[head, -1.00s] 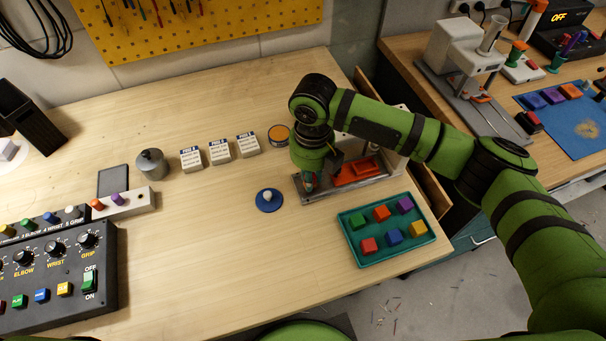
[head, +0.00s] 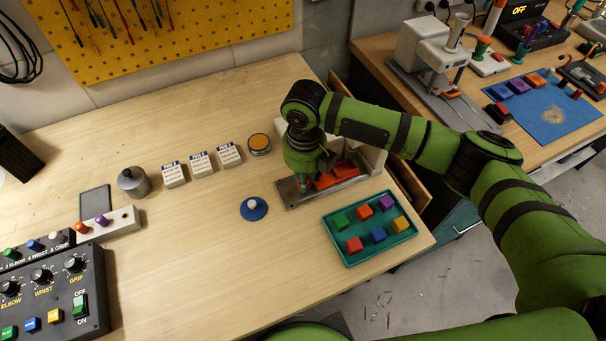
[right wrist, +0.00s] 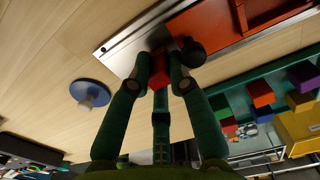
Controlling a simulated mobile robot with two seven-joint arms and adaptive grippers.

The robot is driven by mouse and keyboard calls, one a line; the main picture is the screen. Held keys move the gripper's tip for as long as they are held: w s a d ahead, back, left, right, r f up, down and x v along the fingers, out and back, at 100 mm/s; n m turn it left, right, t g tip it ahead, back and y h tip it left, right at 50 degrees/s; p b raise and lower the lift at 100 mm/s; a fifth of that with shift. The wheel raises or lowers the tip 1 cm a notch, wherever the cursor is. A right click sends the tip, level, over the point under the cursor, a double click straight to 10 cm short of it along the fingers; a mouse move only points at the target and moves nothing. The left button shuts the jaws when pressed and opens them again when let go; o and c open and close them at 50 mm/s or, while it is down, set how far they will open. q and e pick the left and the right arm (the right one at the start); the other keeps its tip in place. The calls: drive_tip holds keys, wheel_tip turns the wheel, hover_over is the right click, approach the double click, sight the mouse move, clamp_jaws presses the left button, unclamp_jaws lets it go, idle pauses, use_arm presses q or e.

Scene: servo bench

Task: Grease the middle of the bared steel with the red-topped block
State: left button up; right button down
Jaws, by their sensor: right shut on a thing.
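My right gripper (head: 303,186) points down over the left part of the metal rail fixture. In the right wrist view its fingers (right wrist: 160,78) are closed around a small red-topped block (right wrist: 161,77), of which mainly the red face shows. The bared steel (right wrist: 130,52) is the silver strip just beyond the fingertips, left of the orange-red carriage (right wrist: 207,32). It also shows in the head view (head: 285,190), partly hidden by the gripper. I cannot tell whether the block touches the steel. My left gripper is out of view.
A teal tray (head: 345,262) with several coloured blocks lies in front of the rail. A blue disc with a white knob (head: 253,208) stands to the left. An orange-topped tin (head: 259,144) and white labelled blocks (head: 201,164) stand behind. A black knob (right wrist: 191,53) sits close to the fingers.

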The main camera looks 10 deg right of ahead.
sight(285, 195)
drive_tip(key=shift+s+a, duration=0.2)
drive_tip(key=shift+a, duration=0.2)
drive_tip(key=shift+s+a, duration=0.3)
drive_tip(key=shift+a, duration=0.65)
drive_tip(key=shift+s+a, duration=0.25)
drive_tip(key=shift+a, duration=0.7)
drive_tip(key=shift+w+p, duration=0.2)
drive_tip(key=shift+p, duration=0.15)
drive_tip(key=shift+w, duration=0.1)
drive_tip(key=shift+w+d+p, duration=0.2)
drive_tip(key=shift+w+d, duration=0.05)
drive_tip(key=shift+d, duration=0.65)
drive_tip(key=shift+w+d+p, duration=0.2)
drive_tip(key=shift+w+d, duration=0.1)
drive_tip(key=shift+d, duration=0.55)
drive_tip(key=shift+w+d+p, duration=0.2)
drive_tip(key=shift+w+d, duration=0.05)
drive_tip(key=shift+d, duration=0.65)
drive_tip(key=shift+r+p, duration=0.1)
drive_tip(key=shift+p, duration=0.2)
drive_tip(key=shift+s+a, duration=0.3)
drive_tip(key=shift+a, duration=0.65)
drive_tip(key=shift+s+a, duration=0.3)
drive_tip(key=shift+a, duration=0.6)
drive_tip(key=shift+s+a, duration=0.25)
drive_tip(key=shift+a, duration=0.65)
